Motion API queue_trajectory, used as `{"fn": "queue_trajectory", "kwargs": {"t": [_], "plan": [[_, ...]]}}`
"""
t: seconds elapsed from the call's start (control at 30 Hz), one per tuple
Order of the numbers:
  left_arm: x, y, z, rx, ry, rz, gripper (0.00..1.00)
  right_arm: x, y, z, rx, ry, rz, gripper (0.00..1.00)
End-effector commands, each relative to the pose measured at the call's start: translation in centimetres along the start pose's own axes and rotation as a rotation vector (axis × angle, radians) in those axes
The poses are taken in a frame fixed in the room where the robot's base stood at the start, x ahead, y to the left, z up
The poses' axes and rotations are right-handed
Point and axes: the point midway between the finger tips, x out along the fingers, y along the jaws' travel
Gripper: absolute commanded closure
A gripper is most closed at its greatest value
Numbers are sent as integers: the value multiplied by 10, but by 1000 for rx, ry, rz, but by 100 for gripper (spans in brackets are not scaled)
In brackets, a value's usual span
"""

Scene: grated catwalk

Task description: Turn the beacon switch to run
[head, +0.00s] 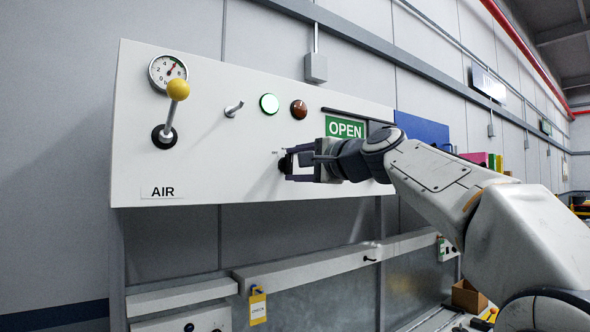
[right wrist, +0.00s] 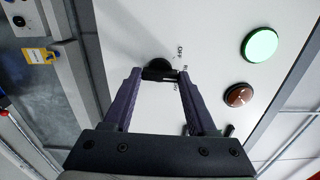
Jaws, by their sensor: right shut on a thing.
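The beacon switch is a small black rotary knob on the white panel (head: 220,150), largely hidden by my gripper in the head view. In the right wrist view the dark knob (right wrist: 158,68) sits between my fingertips, with small lettering around it that is hard to read. My right gripper (head: 288,163) reaches in from the right and is shut on the knob. Its two purple-grey fingers show in the right wrist view (right wrist: 160,76). The knob's exact pointing direction cannot be made out. My left gripper is not in view.
Above the knob are a lit green lamp (head: 269,104) and a dark red lamp (head: 299,109). A yellow-ball lever (head: 177,90), a gauge (head: 168,72) and a metal toggle (head: 233,109) are on the left. A green OPEN sign (head: 345,127) is just above my gripper.

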Motion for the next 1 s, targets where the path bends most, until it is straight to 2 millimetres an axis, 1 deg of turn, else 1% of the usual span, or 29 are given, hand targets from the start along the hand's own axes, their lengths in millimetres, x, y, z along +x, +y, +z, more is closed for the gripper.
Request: {"fn": "queue_trajectory", "kwargs": {"t": [0.03,0.23,0.63,0.67,0.7,0.73,1.0], "plan": [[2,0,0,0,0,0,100,1,3,1,-14,-3,5,98],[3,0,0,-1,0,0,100,1,3,1,-50,-4,6,98],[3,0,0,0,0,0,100,1,2,1,-55,-4,6,98],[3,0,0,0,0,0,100,1,2,1,-55,-4,6,35],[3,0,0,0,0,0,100,1,2,1,-54,-4,6,20],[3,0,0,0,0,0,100,1,2,1,-54,-4,6,12],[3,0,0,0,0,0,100,0,1,0,-55,-2,3,12]]}}
